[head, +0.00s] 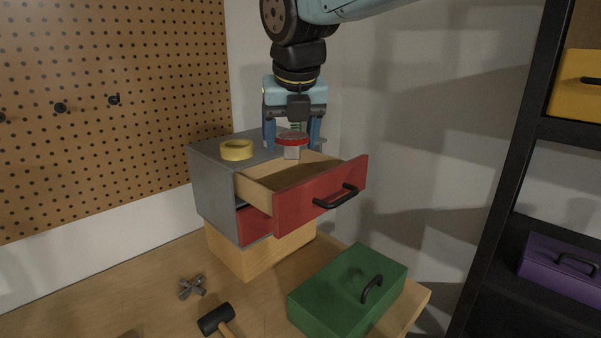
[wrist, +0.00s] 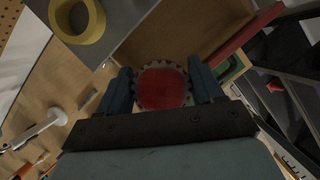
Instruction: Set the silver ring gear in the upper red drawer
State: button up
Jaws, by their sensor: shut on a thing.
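My gripper (head: 292,140) points down with its fingers shut on a toothed ring gear with a red round face (head: 291,137). In the wrist view the gear (wrist: 162,88) sits between the two fingers, and its teeth show dark around the red face. A pale block shows just below it in the head view. The upper red drawer (head: 300,197) is pulled out of the grey cabinet, with its wooden inside partly visible. The gear appears above the drawer's back part, near the cabinet front; its exact height is hard to tell. The drawer also shows in the wrist view (wrist: 220,22).
A yellow ring (head: 237,149) lies on the grey cabinet (head: 210,180). The lower red drawer (head: 254,225) shows below the upper one. A green box (head: 335,285), a mallet (head: 213,320) and a small grey metal part (head: 192,287) are on the table. A dark shelf stands at the right.

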jog(key=w+f, duration=0.3)
jog(key=w+d+f, duration=0.1)
jog(key=w+f, duration=0.2)
jog(key=shift+d+f, duration=0.2)
jog(key=shift+f, duration=0.05)
jog(key=shift+w+f, duration=0.2)
jog(key=shift+f, duration=1.4)
jog(key=o, duration=1.2)
jog(key=shift+f, duration=0.1)
jog(key=shift+o, duration=0.2)
